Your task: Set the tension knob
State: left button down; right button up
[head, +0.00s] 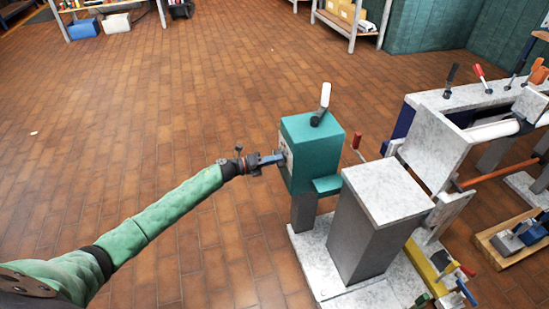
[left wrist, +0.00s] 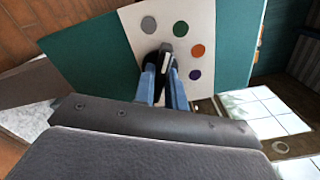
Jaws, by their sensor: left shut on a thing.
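The tension knob (left wrist: 166,58) is black with a pale mark, on a white panel (left wrist: 135,14) on the teal box (left wrist: 85,58). Around it are grey (left wrist: 149,25), green (left wrist: 181,29), orange (left wrist: 197,51) and purple (left wrist: 194,74) dots. The knob's far end lies towards the gap between the grey and green dots; its exact setting is unclear. My left gripper (left wrist: 163,88) is shut on the knob, with blue fingers on both sides. In the head view, my left gripper (head: 271,159) reaches the left face of the teal box (head: 318,153). My right gripper is out of view.
A white-handled lever (head: 325,97) stands on the teal box. A marble-topped grey block (head: 388,190) and a marble-framed machine (head: 436,150) with several levers stand to the right. A wooden tray (head: 510,245) lies at the far right. The tiled floor to the left is clear.

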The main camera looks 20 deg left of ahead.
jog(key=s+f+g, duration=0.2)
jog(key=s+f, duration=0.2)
pick_arm(q)
jog(key=shift+w+a+r+n+p, duration=0.1)
jog(key=shift+n+p, duration=1)
jog(key=shift+n, duration=0.25)
jog(key=shift+a+r+n+p, duration=0.1)
jog(key=shift+n+p, duration=0.95)
jog(key=shift+n, duration=0.3)
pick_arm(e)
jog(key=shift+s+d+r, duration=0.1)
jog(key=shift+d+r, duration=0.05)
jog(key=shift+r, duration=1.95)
pick_arm(q)
jog(key=shift+f, duration=0.1)
jog(key=c, duration=1.6)
grip_release()
jog(key=shift+c, duration=0.2)
jog(key=shift+o, duration=1)
jog(key=shift+d+f, duration=0.1)
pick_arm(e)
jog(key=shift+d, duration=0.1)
